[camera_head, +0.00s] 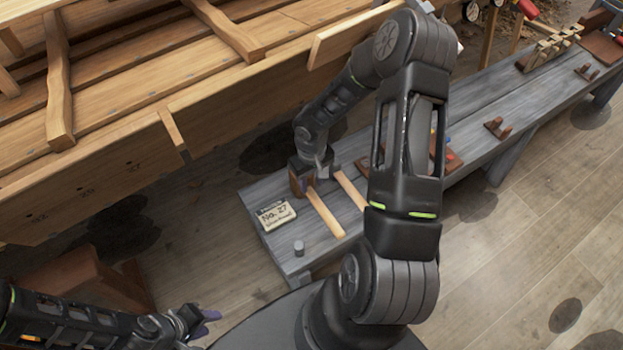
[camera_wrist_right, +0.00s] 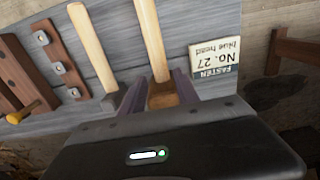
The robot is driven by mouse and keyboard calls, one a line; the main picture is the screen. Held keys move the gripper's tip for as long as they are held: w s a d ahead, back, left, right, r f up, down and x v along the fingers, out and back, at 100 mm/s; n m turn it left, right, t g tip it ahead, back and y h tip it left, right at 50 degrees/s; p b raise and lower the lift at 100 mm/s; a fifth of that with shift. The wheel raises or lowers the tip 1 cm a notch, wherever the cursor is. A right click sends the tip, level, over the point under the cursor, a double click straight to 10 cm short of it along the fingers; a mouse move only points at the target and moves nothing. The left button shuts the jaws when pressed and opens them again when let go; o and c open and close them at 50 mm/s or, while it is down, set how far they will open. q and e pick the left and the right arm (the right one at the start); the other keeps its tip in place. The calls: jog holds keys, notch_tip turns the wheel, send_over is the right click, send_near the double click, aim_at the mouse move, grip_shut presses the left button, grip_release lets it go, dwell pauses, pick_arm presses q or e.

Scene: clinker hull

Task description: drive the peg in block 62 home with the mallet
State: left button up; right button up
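A mallet with a brown wooden head (camera_wrist_right: 163,96) and a pale handle (camera_head: 325,213) lies on the grey bench (camera_head: 262,190). My right gripper (camera_head: 315,172) is at the mallet head. In the right wrist view its fingers (camera_wrist_right: 160,90) stand apart on either side of the head, with a gap showing on the left. My left gripper (camera_head: 203,318) is low at the left, away from the bench; its finger gap is unclear. No block marked 62 can be made out. A small block with pegs (camera_head: 497,128) stands further along the bench.
A second pale handle (camera_head: 350,190) lies beside the mallet, with a grey head in the wrist view. A card (camera_head: 275,214) reads "No. 27", "blue head" in the wrist view. A small grey cylinder (camera_head: 299,248) stands near the bench edge. The wooden hull (camera_head: 220,110) rises behind.

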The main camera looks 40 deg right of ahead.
aim_at(311, 192)
jog(key=shift+f+b, duration=2.35)
jog(key=shift+f, duration=0.65)
jog(key=shift+c, duration=0.6)
grip_shut()
jog(key=shift+r, duration=0.2)
jog(key=shift+r+p, duration=0.35)
jog(key=shift+r, duration=0.1)
jog(key=shift+r, duration=0.1)
notch_tip(311, 192, up, 8)
jog(key=p, duration=0.5)
jog(key=shift+p, duration=0.4)
